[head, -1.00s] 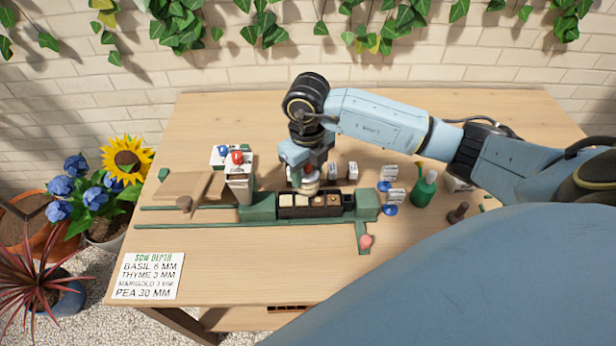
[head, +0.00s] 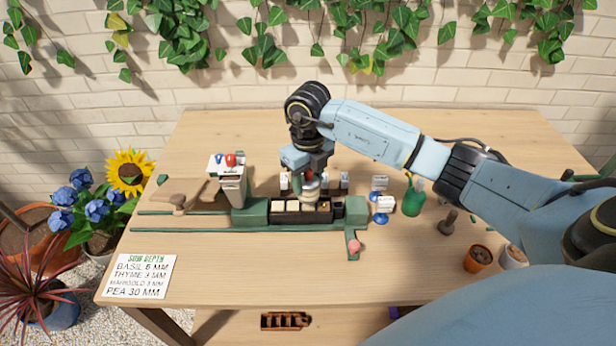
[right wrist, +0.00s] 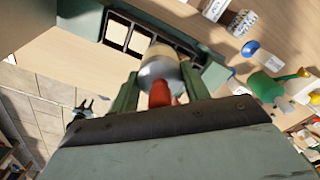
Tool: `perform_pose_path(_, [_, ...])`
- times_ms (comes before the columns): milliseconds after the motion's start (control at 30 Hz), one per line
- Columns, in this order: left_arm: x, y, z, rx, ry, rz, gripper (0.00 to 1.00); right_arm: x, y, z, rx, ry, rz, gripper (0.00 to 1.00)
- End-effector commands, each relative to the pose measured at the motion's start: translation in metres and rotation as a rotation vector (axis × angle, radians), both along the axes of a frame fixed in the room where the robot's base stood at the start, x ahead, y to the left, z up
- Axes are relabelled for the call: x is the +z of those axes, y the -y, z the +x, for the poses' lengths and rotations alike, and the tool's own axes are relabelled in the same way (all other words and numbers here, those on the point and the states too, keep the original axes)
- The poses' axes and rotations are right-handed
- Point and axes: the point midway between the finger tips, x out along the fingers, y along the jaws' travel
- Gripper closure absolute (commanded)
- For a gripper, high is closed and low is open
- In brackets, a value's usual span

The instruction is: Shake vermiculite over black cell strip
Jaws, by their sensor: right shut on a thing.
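The black cell strip (head: 297,218) sits between green blocks of a green rail fixture on the table. It also shows in the right wrist view (right wrist: 122,20). Its two left cells look filled with pale material; the cell at the right looks darker. My right gripper (head: 309,180) is shut on a shaker (head: 311,194) with a tan and grey body, held above the strip right of its middle. In the right wrist view the shaker (right wrist: 158,68) is between the fingers and hides part of the strip. My left gripper is not in view.
A raised stand with blue and red items (head: 231,162) is left of the strip. Small white labelled packets (head: 344,180) stand behind it. A green bottle (head: 412,202), a dark peg (head: 449,222) and small pots (head: 477,259) are at right.

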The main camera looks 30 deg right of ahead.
Motion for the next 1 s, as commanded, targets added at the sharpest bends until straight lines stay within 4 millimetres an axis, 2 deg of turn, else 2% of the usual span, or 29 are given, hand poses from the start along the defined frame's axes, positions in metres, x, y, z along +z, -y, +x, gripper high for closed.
perform_pose_path(100, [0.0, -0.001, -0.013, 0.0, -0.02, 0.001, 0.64, 0.001, 0.001, 0.0, 0.0, 0.0, 0.0, 0.71])
perform_pose_path(300, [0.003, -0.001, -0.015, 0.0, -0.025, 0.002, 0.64, 0.001, 0.01, -0.006, -0.001, -0.001, -0.001, 0.71])
perform_pose_path(633, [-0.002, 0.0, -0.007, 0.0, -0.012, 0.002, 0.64, 0.0, -0.01, 0.006, 0.0, 0.0, -0.001, 0.71])
perform_pose_path(900, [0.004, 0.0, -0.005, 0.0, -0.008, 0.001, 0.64, 0.001, 0.009, -0.005, -0.001, -0.001, -0.002, 0.71])
perform_pose_path(1000, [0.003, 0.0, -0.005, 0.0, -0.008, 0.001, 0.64, 0.001, 0.009, -0.005, 0.001, 0.001, 0.0, 0.71])
